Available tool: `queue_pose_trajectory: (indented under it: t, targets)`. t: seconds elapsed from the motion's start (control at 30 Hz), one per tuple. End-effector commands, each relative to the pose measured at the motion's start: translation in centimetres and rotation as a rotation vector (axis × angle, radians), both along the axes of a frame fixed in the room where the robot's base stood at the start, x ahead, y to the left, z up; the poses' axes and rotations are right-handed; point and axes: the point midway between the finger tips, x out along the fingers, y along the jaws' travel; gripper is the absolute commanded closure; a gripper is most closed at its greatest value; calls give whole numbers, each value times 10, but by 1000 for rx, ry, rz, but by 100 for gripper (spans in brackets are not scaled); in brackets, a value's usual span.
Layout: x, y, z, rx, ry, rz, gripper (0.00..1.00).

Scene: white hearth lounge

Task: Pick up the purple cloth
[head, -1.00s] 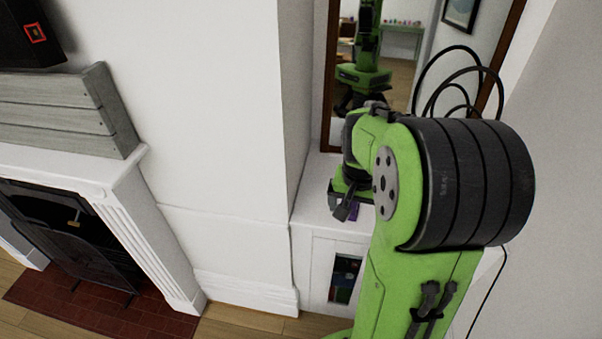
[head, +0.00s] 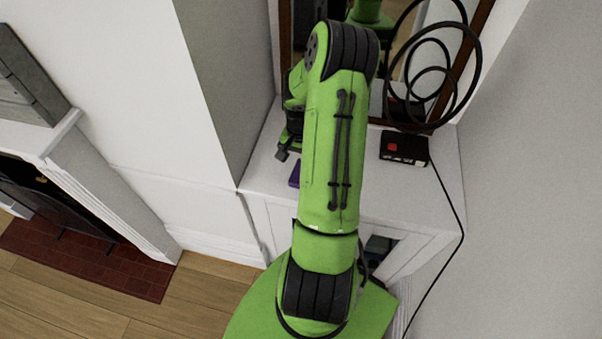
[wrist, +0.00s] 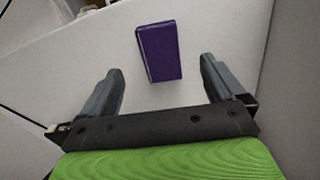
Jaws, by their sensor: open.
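The purple cloth (wrist: 160,52) looks like a folded block and lies on the white cabinet top. In the wrist view it is ahead of my gripper (wrist: 160,88), roughly centred between the two fingers and beyond their tips. The fingers are apart with nothing between them. In the head view a small part of the purple cloth (head: 295,174) shows at the left of my arm, and the arm hides the rest. My gripper (head: 282,154) is partly hidden there, close to the cloth.
The white cabinet top (head: 395,185) stands between a wall corner and the right wall. A black box with a red mark (head: 404,147) and a looped black cable (head: 437,120) are at the right, before a framed mirror (head: 440,20). A fireplace (head: 70,190) is at left.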

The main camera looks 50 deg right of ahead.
Motion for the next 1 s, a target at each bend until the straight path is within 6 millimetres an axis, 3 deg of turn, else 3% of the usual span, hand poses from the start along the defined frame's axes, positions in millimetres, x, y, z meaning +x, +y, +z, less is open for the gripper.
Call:
queue_pose_trajectory:
  t: [0.03, 0.23, 0.43, 0.7, 0.77, 1.0]
  targets:
    - [-1, 1, -13, 5, 1, 0, 4]
    - [0, 1, -37, 3, 0, 1, 4]
    - [-1, 1, -74, 2, 1, 0, 4]
    - [-1, 0, -81, -2, -2, 1, 4]
    - [-1, 0, -81, -2, -1, 1, 10]
    - [-1, 0, -81, -1, 0, 1, 47]
